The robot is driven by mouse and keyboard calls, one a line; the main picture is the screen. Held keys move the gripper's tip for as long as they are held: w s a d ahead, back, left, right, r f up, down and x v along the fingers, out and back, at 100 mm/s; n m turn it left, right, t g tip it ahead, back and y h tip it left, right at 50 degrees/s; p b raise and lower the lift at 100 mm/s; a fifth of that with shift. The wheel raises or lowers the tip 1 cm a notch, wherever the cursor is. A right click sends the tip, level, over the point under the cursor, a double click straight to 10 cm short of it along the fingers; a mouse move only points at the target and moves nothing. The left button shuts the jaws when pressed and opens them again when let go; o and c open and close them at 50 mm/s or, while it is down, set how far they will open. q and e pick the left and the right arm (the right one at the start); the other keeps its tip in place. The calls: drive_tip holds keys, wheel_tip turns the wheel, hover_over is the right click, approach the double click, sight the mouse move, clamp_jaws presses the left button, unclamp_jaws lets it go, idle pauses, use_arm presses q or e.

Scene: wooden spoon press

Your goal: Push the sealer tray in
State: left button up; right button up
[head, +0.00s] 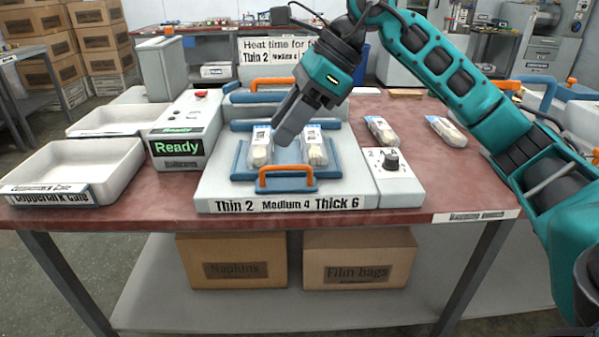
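The sealer (330,199) stands at the middle of the table, its front strip reading "Thin 2 Medium 4 Thick 6". Its blue tray (238,170) lies at the front of the white base with an orange handle (285,187) at its near edge. Two filled clear bags lie on the tray, a left one (260,149) and a right one (315,150). My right gripper (281,141) points down over the tray, between the bags and behind the handle. Its fingers look close together from this side, and any gap is hidden. My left gripper is out of view.
A "Ready" box (187,132) stands left of the sealer, beside white trays (78,168). A dial box (393,178) is at its right. Two more filled bags (381,131) (446,131) lie behind the dial. The raised orange-handled lid (272,84) is behind the tray.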

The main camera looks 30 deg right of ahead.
drive_tip(key=d+r+t+h, duration=0.1)
drive_tip(key=d+r+h, duration=0.15)
drive_tip(key=d, duration=0.45)
drive_tip(key=b, duration=0.4)
approach(295, 166)
drive_tip(key=shift+m+h, duration=0.3)
drive_tip(key=shift+h, duration=0.15)
drive_tip(key=x, duration=0.6)
drive_tip(key=shift+w+a+f, duration=0.1)
drive_tip(key=shift+a+f, duration=0.1)
drive_tip(key=shift+a, duration=0.25)
drive_tip(key=shift+w+a+f, duration=0.1)
drive_tip(key=shift+w+f, duration=0.1)
drive_tip(key=shift+f, duration=0.25)
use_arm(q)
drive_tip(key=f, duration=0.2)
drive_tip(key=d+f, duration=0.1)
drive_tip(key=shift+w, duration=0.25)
use_arm(e)
drive_tip(key=shift+c, duration=0.5)
clamp_jaws()
